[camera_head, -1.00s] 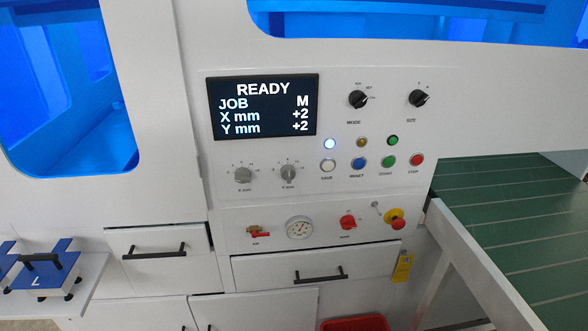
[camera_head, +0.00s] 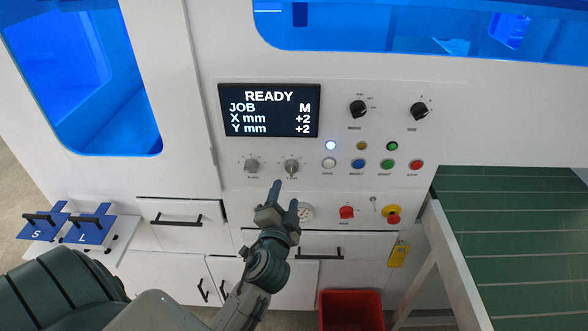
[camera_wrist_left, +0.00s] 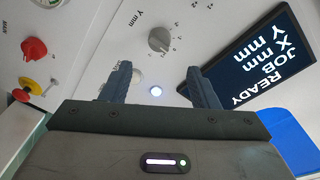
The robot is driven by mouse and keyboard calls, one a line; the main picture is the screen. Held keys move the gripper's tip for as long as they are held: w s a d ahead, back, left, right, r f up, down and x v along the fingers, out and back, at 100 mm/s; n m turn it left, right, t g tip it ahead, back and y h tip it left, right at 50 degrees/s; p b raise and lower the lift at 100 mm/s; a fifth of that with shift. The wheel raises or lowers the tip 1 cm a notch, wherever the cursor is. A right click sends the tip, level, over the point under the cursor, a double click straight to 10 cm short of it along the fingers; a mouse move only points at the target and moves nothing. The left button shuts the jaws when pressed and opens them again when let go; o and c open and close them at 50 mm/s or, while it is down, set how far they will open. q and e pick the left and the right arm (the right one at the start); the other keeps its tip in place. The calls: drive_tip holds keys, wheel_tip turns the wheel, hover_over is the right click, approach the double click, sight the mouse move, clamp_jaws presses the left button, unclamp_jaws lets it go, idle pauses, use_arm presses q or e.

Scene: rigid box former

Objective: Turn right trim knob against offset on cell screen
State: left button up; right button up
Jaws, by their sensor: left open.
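The cell screen (camera_head: 269,110) reads READY, JOB M, X mm +2, Y mm +2. Below it are two grey trim knobs: the left X mm knob (camera_head: 251,166) and the right Y mm knob (camera_head: 291,167). My left gripper (camera_head: 285,194) is open and empty, just below the right knob in the head view. In the left wrist view the right knob (camera_wrist_left: 160,39) shows beyond the gap between the fingertips (camera_wrist_left: 162,78), apart from them. The screen (camera_wrist_left: 258,56) is at the right there. My right gripper is not in view.
A lit white lamp (camera_head: 330,146) and rows of buttons stand right of the knobs. A gauge (camera_head: 306,212), a red rotary switch (camera_head: 346,212) and a red emergency stop (camera_head: 393,211) sit lower. A green conveyor (camera_head: 515,230) is at the right.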

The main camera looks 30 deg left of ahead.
sight(291, 172)
use_arm(q)
drive_tip(key=p+x, duration=0.3)
drive_tip(key=x, duration=0.6)
drive_tip(key=shift+w+a, duration=0.15)
drive_tip(key=shift+w, duration=0.1)
drive_tip(key=shift+f, duration=0.1)
drive_tip(key=shift+c, duration=0.2)
